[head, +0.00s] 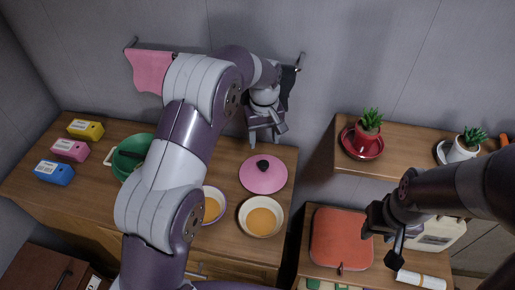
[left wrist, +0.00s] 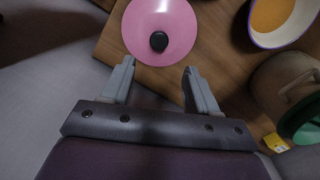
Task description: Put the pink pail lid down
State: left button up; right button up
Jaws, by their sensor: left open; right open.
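The pink pail lid (head: 263,176) lies flat on the wooden counter near its right edge, black knob up. It also shows in the left wrist view (left wrist: 160,22), just beyond the fingertips. My left gripper (head: 268,140) is open and empty, behind and above the lid, apart from it; its two fingers (left wrist: 152,80) show spread in the left wrist view. My right gripper (head: 382,238) is open at the right, near the red case, away from the lid. Its fingers are partly dark and hard to make out.
A bowl of orange contents (head: 261,216) stands just in front of the lid, with another (head: 213,205) to its left. A green pail (head: 128,160) is partly hidden by my left arm. Yellow, pink and blue boxes (head: 70,150) stand at far left. A red case (head: 341,240) lies at right.

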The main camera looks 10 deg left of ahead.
pick_arm(q)
jog(key=s+a+r+m, duration=0.1)
jog(key=s+a+m, duration=0.1)
jog(key=s, duration=0.9)
jog(key=s+a+r+m+t, duration=0.1)
jog(key=s+a+m, duration=0.2)
jog(key=s, duration=0.9)
jog(key=shift+a+r+m+t, duration=0.2)
jog(key=shift+a+m+t, duration=0.1)
jog(key=shift+a, duration=0.9)
jog(key=shift+s, duration=0.2)
